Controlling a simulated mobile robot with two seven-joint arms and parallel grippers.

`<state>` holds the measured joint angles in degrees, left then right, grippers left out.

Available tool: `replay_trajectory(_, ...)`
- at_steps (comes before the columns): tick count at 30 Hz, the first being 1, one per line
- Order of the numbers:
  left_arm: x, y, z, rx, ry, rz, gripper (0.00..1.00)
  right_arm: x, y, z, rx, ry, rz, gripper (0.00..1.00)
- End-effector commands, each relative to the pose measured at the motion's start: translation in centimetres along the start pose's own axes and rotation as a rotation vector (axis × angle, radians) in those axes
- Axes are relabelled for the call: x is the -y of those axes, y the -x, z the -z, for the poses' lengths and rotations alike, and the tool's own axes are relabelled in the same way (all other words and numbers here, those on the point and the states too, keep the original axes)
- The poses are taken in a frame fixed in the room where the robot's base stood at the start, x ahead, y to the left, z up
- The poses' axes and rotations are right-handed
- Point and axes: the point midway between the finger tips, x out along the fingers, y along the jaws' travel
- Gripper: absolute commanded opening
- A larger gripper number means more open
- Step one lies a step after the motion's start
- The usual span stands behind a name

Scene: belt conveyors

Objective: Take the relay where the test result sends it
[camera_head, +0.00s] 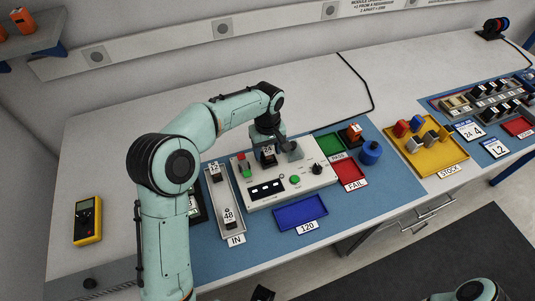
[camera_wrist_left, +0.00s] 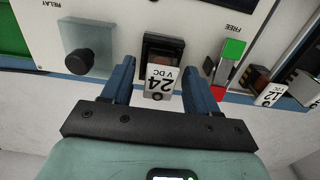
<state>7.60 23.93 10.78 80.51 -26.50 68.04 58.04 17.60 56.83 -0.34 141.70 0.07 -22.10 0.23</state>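A relay labelled 24 V DC (camera_head: 268,152) sits upright at the back of the white test unit (camera_head: 318,180). In the left wrist view the relay (camera_wrist_left: 160,82) stands between the two blue fingers of my left gripper (camera_wrist_left: 161,92), with gaps on both sides. The gripper is open around it. The unit's front has dark display windows (camera_head: 268,189), a green button (camera_head: 295,180) and a black knob (camera_head: 317,169); I cannot read the displays. A green and red part (camera_wrist_left: 229,62) is beside the relay. A green PASS tray (camera_head: 327,145) and red FAIL tray (camera_head: 349,172) lie right.
The IN tray (camera_head: 226,201) holds relays marked 12 and 48. A blue tray labelled 120 (camera_head: 300,213) lies in front. A yellow STOCK tray (camera_head: 443,160) and yellow meter (camera_head: 88,221) are further out.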

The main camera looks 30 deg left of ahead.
Motion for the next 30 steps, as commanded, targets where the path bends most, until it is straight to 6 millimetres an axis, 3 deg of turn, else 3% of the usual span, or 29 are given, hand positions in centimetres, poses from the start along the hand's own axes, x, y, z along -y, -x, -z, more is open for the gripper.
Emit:
replay_trajectory(1,0.0,0.0,0.0,0.0,0.0,0.0,0.42,0.0,0.0,0.0,0.0,0.0,0.0,0.43)
replay_trajectory(4,0.0,0.0,0.0,0.0,0.0,0.0,0.1,0.0,0.0,0.0,0.0,0.0,0.0,0.43)
replay_trajectory(5,0.0,0.0,0.0,0.0,0.0,0.0,0.06,0.0,0.0,0.0,0.0,0.0,0.0,0.43)
replay_trajectory(15,-0.1,0.8,0.0,-0.002,0.0,-0.002,0.06,0.0,0.1,0.0,0.0,0.0,0.0,0.43)
replay_trajectory(30,-0.1,9.4,0.0,-0.001,-0.001,-0.002,0.06,0.6,1.6,0.2,-0.006,0.002,0.002,0.43)
